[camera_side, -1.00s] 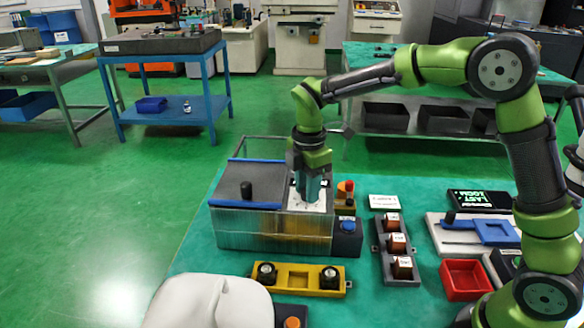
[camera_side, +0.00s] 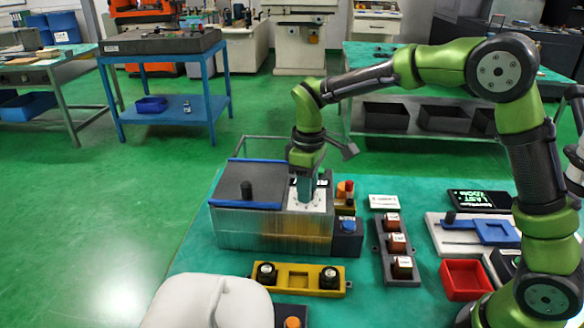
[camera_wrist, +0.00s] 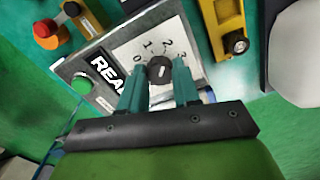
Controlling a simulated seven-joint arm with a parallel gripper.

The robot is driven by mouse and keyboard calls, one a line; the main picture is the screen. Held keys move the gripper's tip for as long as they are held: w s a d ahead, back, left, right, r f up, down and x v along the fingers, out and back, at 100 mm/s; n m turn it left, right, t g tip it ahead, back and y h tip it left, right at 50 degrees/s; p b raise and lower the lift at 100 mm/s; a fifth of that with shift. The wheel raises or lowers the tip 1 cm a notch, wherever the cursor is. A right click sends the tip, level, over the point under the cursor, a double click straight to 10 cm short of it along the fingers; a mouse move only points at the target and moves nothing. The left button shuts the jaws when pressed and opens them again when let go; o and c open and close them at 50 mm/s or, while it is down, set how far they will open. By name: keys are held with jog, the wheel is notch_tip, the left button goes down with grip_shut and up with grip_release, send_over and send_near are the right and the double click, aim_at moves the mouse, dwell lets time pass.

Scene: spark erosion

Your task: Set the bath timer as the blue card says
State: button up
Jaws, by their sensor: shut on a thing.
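The bath timer is a white dial plate (camera_wrist: 185,35) marked 0, 1, 2 and 3 around a small black knob (camera_wrist: 160,71). In the side view the plate (camera_side: 317,205) lies on top of the metal bath box, right of its lid. My gripper (camera_wrist: 160,82) points down over the dial, its two teal fingers shut on the knob, one on either side. In the side view my gripper (camera_side: 306,197) hides the knob. The knob carries a small light mark, but I cannot tell which number it points to. I cannot make out a blue card.
Beside the dial are a READY label (camera_wrist: 108,66) and a green round button or lamp (camera_wrist: 81,85). A red-topped control (camera_side: 345,190) and a blue button box (camera_side: 347,226) stand right of the bath. A yellow bar (camera_side: 297,278) with two black knobs lies in front.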

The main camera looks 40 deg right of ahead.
jog(key=m, duration=0.7)
jog(key=shift+m, duration=0.3)
jog(key=m, duration=0.3)
jog(key=shift+m, duration=0.3)
jog(key=m, duration=0.9)
jog(key=shift+r+m, duration=0.1)
jog(key=shift+m, duration=0.3)
jog(key=m, duration=0.6)
jog(key=o, duration=1.1)
jog(key=shift+c, duration=0.2)
